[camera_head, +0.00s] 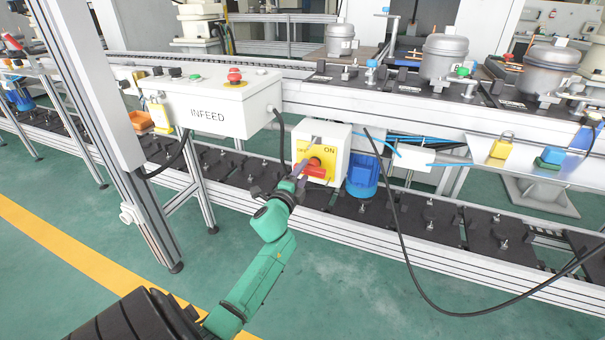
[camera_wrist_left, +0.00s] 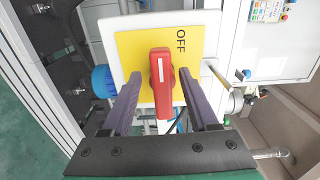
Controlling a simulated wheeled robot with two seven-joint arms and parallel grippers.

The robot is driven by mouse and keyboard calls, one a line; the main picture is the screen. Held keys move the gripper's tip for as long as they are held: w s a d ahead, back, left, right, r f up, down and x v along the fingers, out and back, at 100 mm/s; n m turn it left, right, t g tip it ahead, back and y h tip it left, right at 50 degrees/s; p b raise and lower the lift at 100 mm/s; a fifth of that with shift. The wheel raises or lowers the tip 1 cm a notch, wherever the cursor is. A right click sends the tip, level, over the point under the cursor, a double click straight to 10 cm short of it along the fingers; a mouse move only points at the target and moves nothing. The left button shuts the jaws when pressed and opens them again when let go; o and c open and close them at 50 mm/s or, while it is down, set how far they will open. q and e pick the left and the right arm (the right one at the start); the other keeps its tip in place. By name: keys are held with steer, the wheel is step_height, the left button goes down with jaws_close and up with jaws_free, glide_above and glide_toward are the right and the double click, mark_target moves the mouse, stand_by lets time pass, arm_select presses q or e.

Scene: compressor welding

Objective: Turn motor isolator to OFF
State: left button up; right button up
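The motor isolator is a white box (camera_head: 337,140) with a yellow plate and a red handle (camera_head: 316,169) on its front. In the left wrist view the yellow plate (camera_wrist_left: 135,48) reads OFF at its upper right, and the red handle (camera_wrist_left: 162,95) lies upright in the picture, with a white mark near its upper part. My left gripper (camera_wrist_left: 161,80) is open, one finger on each side of the handle, with a gap visible on both sides. In the head view the left gripper (camera_head: 302,174) is right in front of the plate, partly covering it. My right gripper is out of view.
A white INFEED control box (camera_head: 222,108) with a red button stands left of the isolator. A blue cylinder (camera_head: 362,176) sits just right of it. A black cable (camera_head: 398,235) loops down at the right. Conveyor rails run behind and below; the green floor in front is open.

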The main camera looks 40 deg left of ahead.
arm_select(q)
steer(key=shift+s+d, duration=0.1)
steer(key=shift+s, duration=0.25)
steer(key=v, duration=1.4)
steer(key=shift+p, duration=0.4)
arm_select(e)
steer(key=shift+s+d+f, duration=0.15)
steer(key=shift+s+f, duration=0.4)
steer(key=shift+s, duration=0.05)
arm_select(q)
steer(key=shift+w, duration=0.1)
